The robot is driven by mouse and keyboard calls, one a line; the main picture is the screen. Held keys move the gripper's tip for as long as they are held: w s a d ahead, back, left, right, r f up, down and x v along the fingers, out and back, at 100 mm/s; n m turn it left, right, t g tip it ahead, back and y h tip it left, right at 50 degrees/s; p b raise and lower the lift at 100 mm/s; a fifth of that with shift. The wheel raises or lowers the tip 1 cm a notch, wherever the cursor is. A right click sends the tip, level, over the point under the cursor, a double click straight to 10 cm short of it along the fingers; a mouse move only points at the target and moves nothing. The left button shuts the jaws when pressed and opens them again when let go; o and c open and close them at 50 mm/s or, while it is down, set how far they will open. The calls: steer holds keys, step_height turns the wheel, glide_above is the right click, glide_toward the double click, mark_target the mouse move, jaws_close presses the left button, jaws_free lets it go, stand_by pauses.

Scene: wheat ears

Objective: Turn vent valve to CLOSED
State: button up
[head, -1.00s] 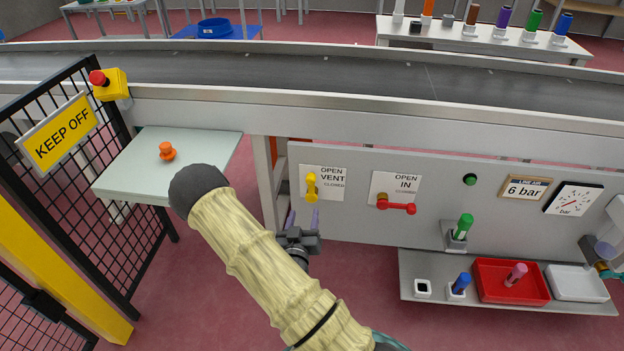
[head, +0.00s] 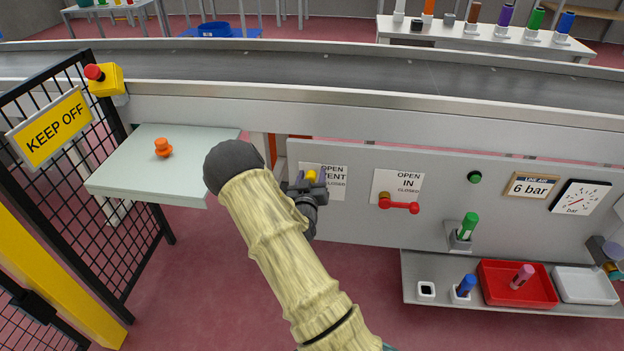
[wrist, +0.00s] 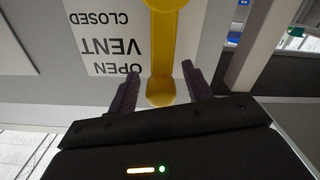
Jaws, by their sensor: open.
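The yellow vent valve handle (head: 311,176) is on the grey panel in front of the white VENT label (head: 336,186). In the wrist view, which shows the label upside down, the yellow handle (wrist: 162,50) lies in line with the OPEN–VENT side, not turned toward CLOSED. My gripper (head: 310,181) is open at the handle, mostly hiding it in the head view. In the wrist view, the dark purple fingers (wrist: 161,78) stand one on each side of the handle's free end. I cannot tell whether either finger touches it.
A red valve handle (head: 400,206) lies sideways by the IN label (head: 397,184), right of my gripper. A shelf with a red tray (head: 516,299) is lower right.

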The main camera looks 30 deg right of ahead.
steer(key=shift+w+d, duration=0.1)
jaws_close()
steer(key=shift+w, duration=0.1)
